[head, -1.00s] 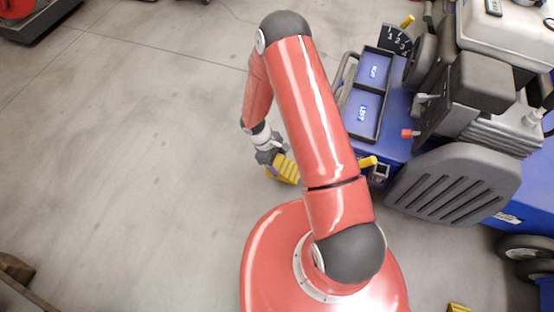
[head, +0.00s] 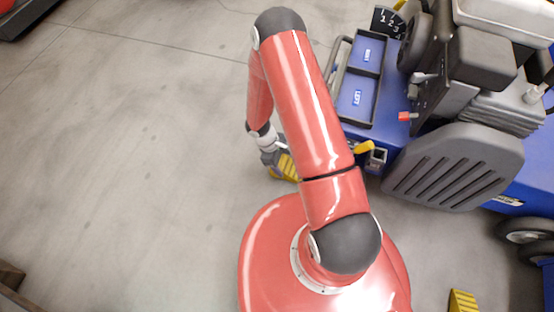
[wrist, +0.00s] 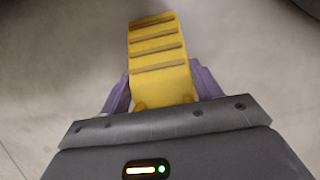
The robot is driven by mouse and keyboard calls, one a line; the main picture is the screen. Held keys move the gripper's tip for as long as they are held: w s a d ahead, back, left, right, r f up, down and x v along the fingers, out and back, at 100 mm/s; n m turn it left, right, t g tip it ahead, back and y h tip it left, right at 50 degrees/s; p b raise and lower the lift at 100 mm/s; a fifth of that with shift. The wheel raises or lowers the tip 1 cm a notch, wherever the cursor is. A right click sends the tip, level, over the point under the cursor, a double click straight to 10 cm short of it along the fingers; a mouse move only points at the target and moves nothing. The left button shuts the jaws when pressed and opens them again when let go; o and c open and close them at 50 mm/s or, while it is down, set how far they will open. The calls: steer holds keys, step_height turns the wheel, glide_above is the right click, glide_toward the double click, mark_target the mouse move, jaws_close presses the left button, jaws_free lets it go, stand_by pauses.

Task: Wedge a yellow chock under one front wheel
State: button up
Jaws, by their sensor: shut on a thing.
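My gripper (head: 272,158) is shut on a yellow ribbed chock (head: 287,167), low beside my base in the head view. In the wrist view the chock (wrist: 158,58) sits between the two purple fingers and points away from my gripper (wrist: 163,92), with dark ribs across its face. A second yellow chock (head: 462,301) lies on the floor at the bottom right of the head view. The blue aerator machine (head: 400,150) stands to the right. Two dark wheels (head: 527,231) show at its lower right. The held chock is apart from these wheels.
Two blue bins (head: 358,95) sit on the machine's near left side, with a yellow-handled lever (head: 363,147) below them. A slotted grey cover (head: 455,170) juts towards my base. The floor (head: 120,150) on the left is mostly clear. A dark brown object (head: 10,277) is at bottom left.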

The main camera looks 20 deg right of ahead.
mark_target(288, 165)
steer(key=shift+s+d+b, duration=0.35)
steer(key=shift+s+d, duration=0.45)
steer(key=shift+d, duration=0.25)
steer(key=shift+s+d+b, duration=0.3)
steer(key=shift+s+d, duration=0.45)
steer(key=shift+d, duration=0.3)
steer(key=o, duration=1.5)
steer(key=shift+p+v, duration=1.05)
steer(key=shift+v, duration=2.85)
steer(key=shift+s+r, duration=0.1)
steer(key=shift+r, duration=0.1)
steer(key=shift+r+p, duration=2.55)
steer(key=shift+r, duration=0.8)
